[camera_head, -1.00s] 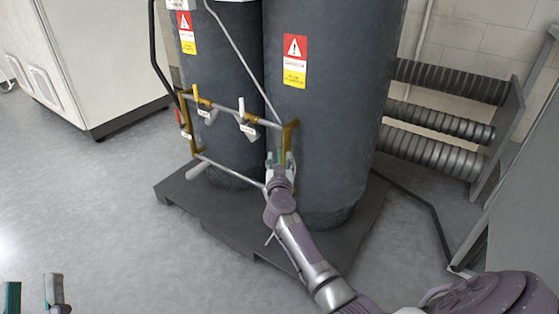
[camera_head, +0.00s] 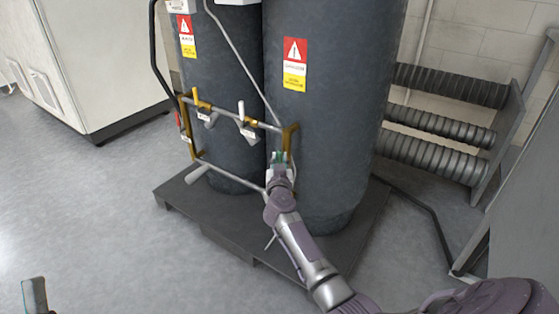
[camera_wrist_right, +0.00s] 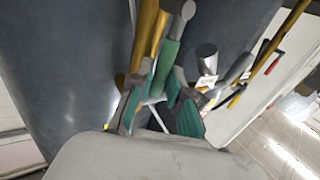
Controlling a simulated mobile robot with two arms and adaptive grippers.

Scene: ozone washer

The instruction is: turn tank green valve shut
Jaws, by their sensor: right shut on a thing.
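The green valve handle (camera_wrist_right: 171,58) shows in the right wrist view, between the teal-padded fingers of my right gripper (camera_wrist_right: 157,100). The gripper is shut on it. In the head view my right gripper (camera_head: 278,160) is at the lower right of the pipe frame (camera_head: 221,110), in front of the dark tanks, and largely hides the green handle. The large dark tank (camera_head: 325,130) stands just behind it. One finger of my left gripper (camera_head: 35,296) shows at the bottom left of the head view, away from the tanks; its other finger is out of view.
Yellow-topped valves (camera_head: 245,122) and a red handle (camera_head: 179,120) sit on the pipe frame to the left. The tanks stand on a dark pallet (camera_head: 225,228). Ribbed cylinders (camera_head: 435,120) lie on a rack at right. The floor at left is clear.

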